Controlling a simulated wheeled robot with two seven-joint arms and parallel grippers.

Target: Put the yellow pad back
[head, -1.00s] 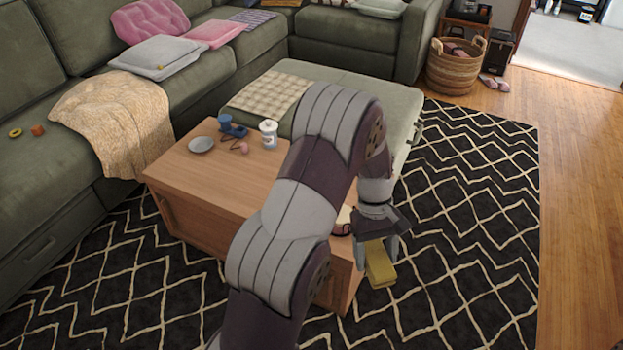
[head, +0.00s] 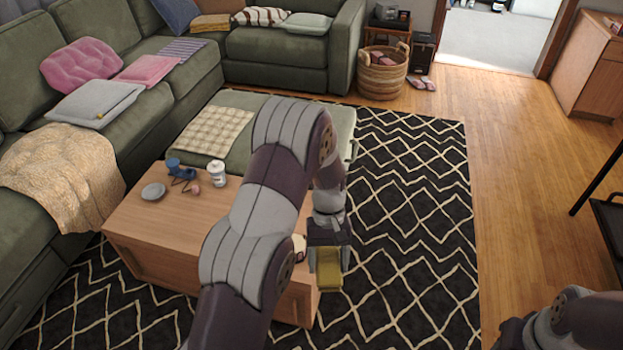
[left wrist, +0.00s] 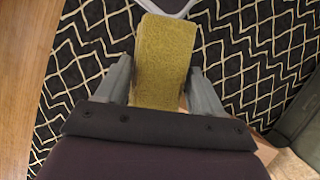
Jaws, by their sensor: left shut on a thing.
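The yellow pad (head: 328,274) hangs in my left gripper (head: 327,262), just off the right end of the wooden coffee table. In the left wrist view the pad (left wrist: 164,52) is a flat, fuzzy yellow block between the two grey fingers of my left gripper (left wrist: 162,82). The fingers are shut on it, and it sticks out beyond them. The patterned rug lies below. My right arm shows at the lower right of the head view, but its gripper is out of the frame.
The coffee table (head: 140,220) holds a grey dish (head: 153,192), a white jar (head: 217,173) and small blue items. My left arm hides part of it. A green ottoman (head: 235,105) stands behind. The patterned rug (head: 410,220) is clear on the right. A wicker basket (head: 382,78) stands farther back.

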